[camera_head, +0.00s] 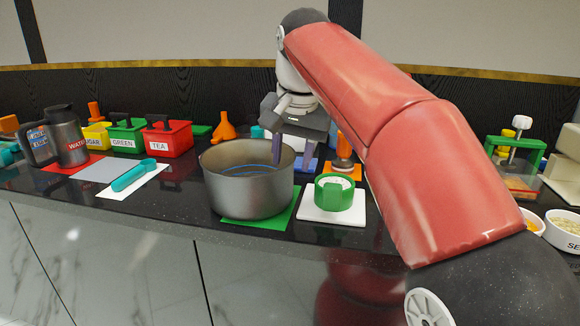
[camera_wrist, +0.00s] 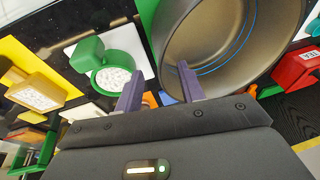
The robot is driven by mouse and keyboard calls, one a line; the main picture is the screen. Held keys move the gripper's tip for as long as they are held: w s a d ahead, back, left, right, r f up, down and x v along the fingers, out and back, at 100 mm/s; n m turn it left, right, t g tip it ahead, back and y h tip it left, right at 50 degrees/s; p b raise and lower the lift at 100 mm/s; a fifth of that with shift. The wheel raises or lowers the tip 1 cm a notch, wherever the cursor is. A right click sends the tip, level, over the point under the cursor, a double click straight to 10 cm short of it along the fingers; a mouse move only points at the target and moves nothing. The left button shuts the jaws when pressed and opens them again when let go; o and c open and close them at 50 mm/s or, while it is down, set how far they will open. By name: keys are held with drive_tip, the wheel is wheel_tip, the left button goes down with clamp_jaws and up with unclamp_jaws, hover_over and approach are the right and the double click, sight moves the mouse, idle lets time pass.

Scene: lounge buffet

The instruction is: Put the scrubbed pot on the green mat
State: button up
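The scrubbed pot (camera_head: 240,190) is a wide grey metal pot with a blue ring line inside. It stands upright on the green mat (camera_head: 283,217), whose front and right edges show; its base covers the rest. In the wrist view the pot (camera_wrist: 262,72) fills the upper right, and a strip of green mat (camera_wrist: 148,14) shows beside it. My gripper (camera_head: 291,152) is at the pot's back right rim. In the wrist view my gripper (camera_wrist: 160,68) has its two purple fingers apart, one over the pot's rim area and one outside it. I see nothing held between them.
A green round container (camera_head: 334,193) stands on a white mat just right of the pot. Left are a turquoise utensil (camera_head: 133,175), a red TEA caddy (camera_head: 167,137) and a dark WATER jug (camera_head: 67,137). An orange funnel (camera_head: 223,128) stands behind. The counter's front edge is close.

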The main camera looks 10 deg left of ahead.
drive_tip(key=a+v, duration=0.1)
drive_tip(key=v, duration=0.5)
drive_tip(key=shift+t, duration=0.3)
drive_tip(key=s+d, duration=0.1)
drive_tip(key=d, duration=0.2)
drive_tip(key=d+f, duration=0.1)
drive_tip(key=d, duration=0.1)
drive_tip(key=s+d, duration=0.1)
drive_tip(key=d, duration=0.2)
drive_tip(key=shift+s+d+f+p, duration=0.35)
drive_tip(key=shift+s, duration=0.05)
drive_tip(key=s+d+f, duration=0.4)
drive_tip(key=s+f, duration=0.2)
drive_tip(key=f, duration=0.2)
drive_tip(key=s+d+f+t+h, duration=0.1)
drive_tip(key=s+d+f, duration=0.4)
drive_tip(key=s+f, duration=0.1)
drive_tip(key=s+d+f+n+t, duration=0.1)
drive_tip(key=s+d+f, duration=0.4)
drive_tip(key=f, duration=0.4)
drive_tip(key=shift+s+d+f, duration=0.25)
drive_tip(key=shift+s+f, duration=0.1)
drive_tip(key=shift+s, duration=0.15)
